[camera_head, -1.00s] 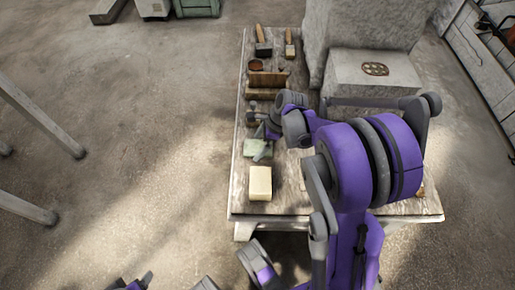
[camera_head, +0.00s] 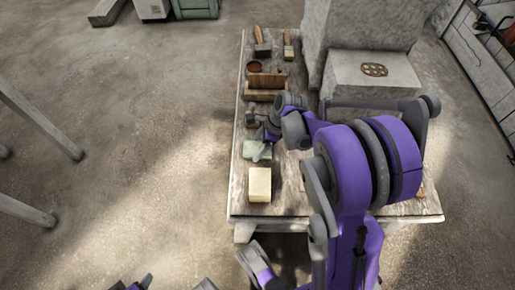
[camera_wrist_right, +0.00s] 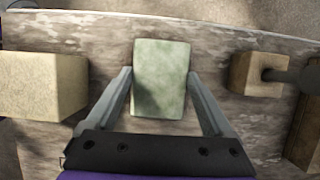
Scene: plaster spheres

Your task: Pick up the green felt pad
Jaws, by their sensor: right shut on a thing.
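The green felt pad (camera_head: 250,148) is near the left edge of the worktable in the head view. It also shows in the right wrist view (camera_wrist_right: 161,80), flat and rectangular, with rounded corners. My right gripper (camera_head: 262,151) is at the pad; in the right wrist view its two fingers (camera_wrist_right: 160,74) press against the pad's left and right sides. I cannot tell whether the pad touches the table or is slightly above it. A part that seems to be my left gripper (camera_head: 132,284) shows at the bottom edge, mostly cut off.
The worktable (camera_head: 236,190) also holds a cream block (camera_head: 260,184) in front of the pad, a mallet-like tool (camera_head: 252,115), a wooden rack (camera_head: 265,87) and brushes (camera_head: 262,49) behind. A large stone block (camera_head: 370,75) stands at right.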

